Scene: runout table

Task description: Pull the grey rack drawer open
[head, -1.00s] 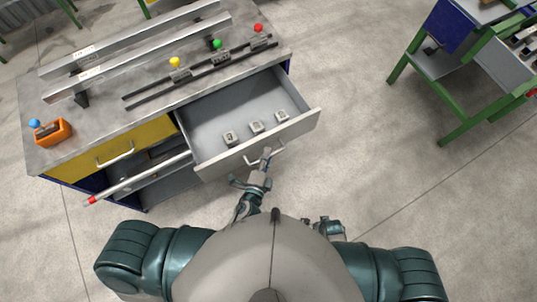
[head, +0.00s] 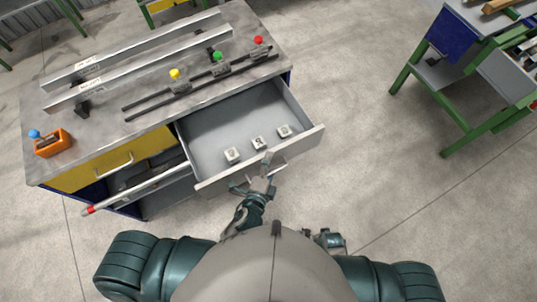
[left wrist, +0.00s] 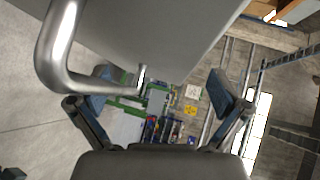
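The grey drawer (head: 211,182) stands pulled out from the bench, with its grey tray floor in sight. Its bar handle (head: 279,169) is on the front face. My left gripper (head: 266,172) is at that front, by the handle. In the left wrist view the metal handle (left wrist: 47,55) loops in from the upper left, close to the left finger. The two fingers of the left gripper (left wrist: 158,92) are spread apart, not closed on the bar. Part of my right gripper (head: 330,240) shows beside my body, away from the drawer; its fingers are unclear.
Three small pale blocks (head: 259,143) lie in the drawer. A yellow drawer (head: 85,176) is left of it, with a red-tipped rod (head: 135,190) sticking out below. The bench top (head: 105,130) carries rails and coloured knobs. Floor (head: 360,180) at right is clear before a green-framed table (head: 459,145).

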